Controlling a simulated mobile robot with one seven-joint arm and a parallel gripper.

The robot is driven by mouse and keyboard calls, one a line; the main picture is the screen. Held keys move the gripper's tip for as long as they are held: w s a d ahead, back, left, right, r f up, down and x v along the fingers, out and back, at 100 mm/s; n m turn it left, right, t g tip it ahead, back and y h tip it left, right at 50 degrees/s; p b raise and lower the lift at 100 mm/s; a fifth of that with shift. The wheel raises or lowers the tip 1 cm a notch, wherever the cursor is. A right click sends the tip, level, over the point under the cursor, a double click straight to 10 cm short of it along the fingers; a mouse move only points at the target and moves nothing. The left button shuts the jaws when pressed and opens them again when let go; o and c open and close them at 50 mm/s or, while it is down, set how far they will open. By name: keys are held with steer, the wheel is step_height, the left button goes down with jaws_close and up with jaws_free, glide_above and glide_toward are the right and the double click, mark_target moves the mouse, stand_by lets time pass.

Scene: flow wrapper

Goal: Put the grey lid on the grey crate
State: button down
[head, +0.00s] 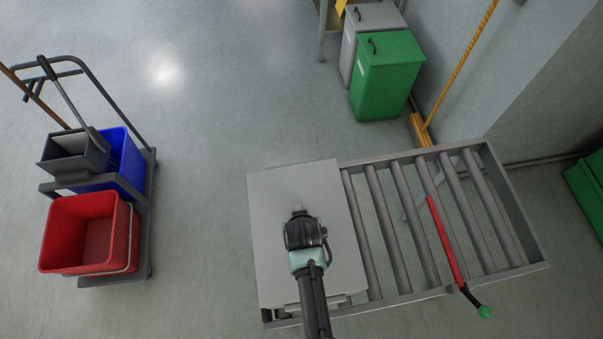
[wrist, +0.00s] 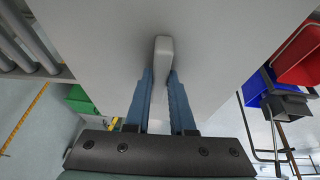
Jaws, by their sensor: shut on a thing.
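The grey lid (head: 275,216) is a flat rectangular plate at the left end of the roller conveyor in the head view. My gripper (head: 301,214) is over the middle of it. In the wrist view my gripper (wrist: 161,82) has its two blue fingers shut on the light grey upright handle (wrist: 162,50) of the lid (wrist: 95,35). A small grey part, possibly the grey crate, shows under the lid's near edge in the head view. The rest below the lid is hidden, so I cannot tell whether the lid rests on the crate.
The conveyor's bare rollers (head: 425,225) lie right of the lid, with a red bar with a green end (head: 446,243) across them. A cleaning cart with red (head: 90,235) and blue buckets stands left. Green (head: 387,78) and grey bins stand behind. Floor between cart and conveyor is clear.

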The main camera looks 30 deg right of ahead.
steer(key=shift+f, duration=0.15)
steer(key=c, duration=0.7)
jaws_free()
steer(key=b+v, duration=0.1)
steer(key=v, duration=1.2)
